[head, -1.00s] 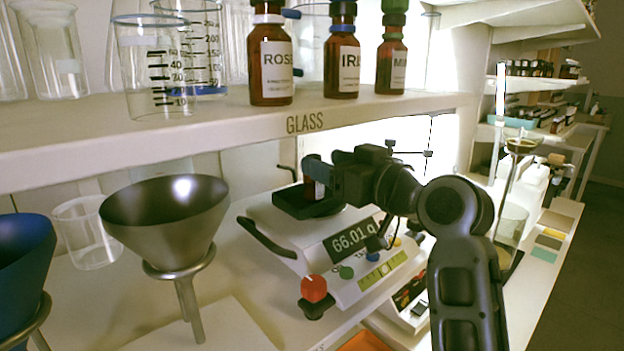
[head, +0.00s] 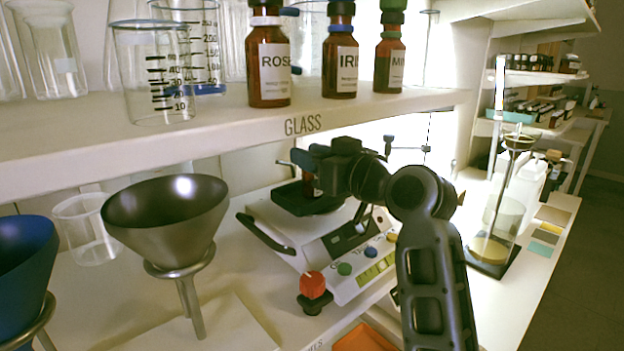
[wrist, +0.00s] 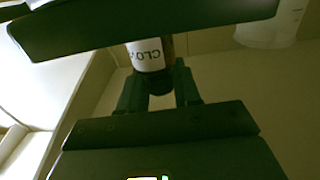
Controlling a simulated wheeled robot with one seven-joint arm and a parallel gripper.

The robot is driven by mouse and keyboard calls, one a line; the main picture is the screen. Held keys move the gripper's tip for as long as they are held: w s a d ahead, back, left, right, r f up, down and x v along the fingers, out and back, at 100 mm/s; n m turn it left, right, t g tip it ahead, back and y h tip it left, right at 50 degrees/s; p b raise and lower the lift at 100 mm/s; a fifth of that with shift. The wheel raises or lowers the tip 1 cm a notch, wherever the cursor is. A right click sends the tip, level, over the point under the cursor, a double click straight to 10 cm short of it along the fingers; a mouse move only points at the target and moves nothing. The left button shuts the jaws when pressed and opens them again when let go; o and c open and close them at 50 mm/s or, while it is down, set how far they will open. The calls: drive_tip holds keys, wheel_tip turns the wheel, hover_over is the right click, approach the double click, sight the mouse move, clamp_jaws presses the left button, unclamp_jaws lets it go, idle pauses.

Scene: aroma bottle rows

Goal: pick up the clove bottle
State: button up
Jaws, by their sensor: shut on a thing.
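The clove bottle (head: 309,187) is a small brown bottle, mostly hidden behind my gripper in the head view. In the wrist view the bottle (wrist: 148,56) shows a white label reading "CLO", upside down. My gripper (head: 310,165) is shut on its upper part, and the fingers (wrist: 160,88) show on both sides of it in the wrist view. The bottle is over the dark pan (head: 325,207) of the white scale (head: 290,240). Whether its base touches the pan is hidden. The scale's display (head: 348,238) shows no readable number.
A shelf (head: 285,127) above holds the rose (head: 270,70), iris (head: 341,70) and mint-like (head: 389,65) bottles and glass beakers. A metal funnel (head: 165,215) on a stand is left of the scale. A red knob (head: 313,286) stands in front. A glass cylinder (head: 500,225) is at right.

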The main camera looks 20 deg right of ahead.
clamp_jaws()
drive_tip(key=shift+r, duration=0.5)
drive_tip(key=shift+s+d+r+b, duration=0.1)
drive_tip(key=shift+s+r+b, duration=0.1)
drive_tip(key=shift+r, duration=0.4)
drive_tip(key=shift+s+d+r+b, duration=0.1)
drive_tip(key=shift+s+r+b, duration=0.1)
drive_tip(key=shift+r, duration=0.4)
drive_tip(key=p+v, duration=0.1)
drive_tip(key=v, duration=1.6)
